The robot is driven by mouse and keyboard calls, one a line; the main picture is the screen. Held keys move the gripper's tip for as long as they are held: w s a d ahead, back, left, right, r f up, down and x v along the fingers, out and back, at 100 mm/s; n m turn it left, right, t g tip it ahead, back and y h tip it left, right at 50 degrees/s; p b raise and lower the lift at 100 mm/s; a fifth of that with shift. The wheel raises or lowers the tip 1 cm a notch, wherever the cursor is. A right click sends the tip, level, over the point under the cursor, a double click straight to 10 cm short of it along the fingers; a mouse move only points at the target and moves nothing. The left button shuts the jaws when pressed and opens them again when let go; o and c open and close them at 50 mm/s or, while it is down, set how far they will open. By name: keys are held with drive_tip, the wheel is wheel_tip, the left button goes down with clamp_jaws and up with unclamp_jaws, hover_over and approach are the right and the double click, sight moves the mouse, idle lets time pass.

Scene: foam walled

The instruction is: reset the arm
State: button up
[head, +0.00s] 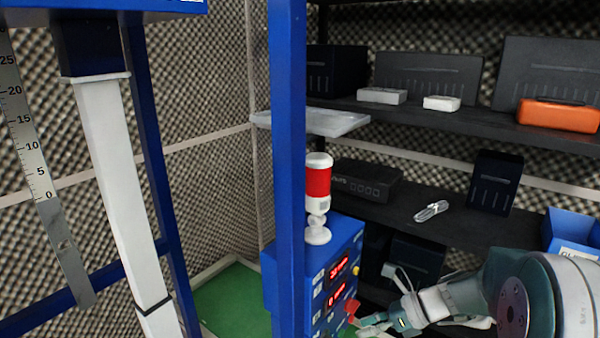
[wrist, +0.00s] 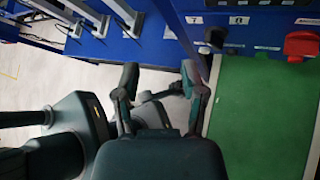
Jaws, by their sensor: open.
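My arm reaches in from the lower right of the head view, with my gripper (head: 380,322) low and close to the front of a blue control box (head: 345,265). In the wrist view my gripper (wrist: 160,80) is open, its two fingers apart with nothing between them. The box has red digital displays and a red knob (head: 352,306), which looks close to the fingers in the head view; I cannot tell whether they touch. In the wrist view a red knob (wrist: 300,44) sits at the upper right, apart from the fingers.
A blue post (head: 288,170) stands in front of the box. A red and white lamp (head: 318,190) tops the box. Dark shelves (head: 470,130) at right hold black boxes and an orange case (head: 557,115). A green floor area (head: 232,300) looks clear.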

drive_tip(key=s+d+r+n+t+h, duration=0.1)
drive_tip(key=s+r+n+t+h, duration=0.1)
drive_tip(key=s+r+n+h, duration=0.3)
drive_tip(key=s+r+n+t+h, duration=0.2)
drive_tip(key=s+r+n+h, duration=0.3)
drive_tip(key=s+n, duration=0.9)
drive_tip(key=n+h, duration=0.1)
drive_tip(key=n, duration=0.4)
drive_tip(key=shift+d, duration=0.35)
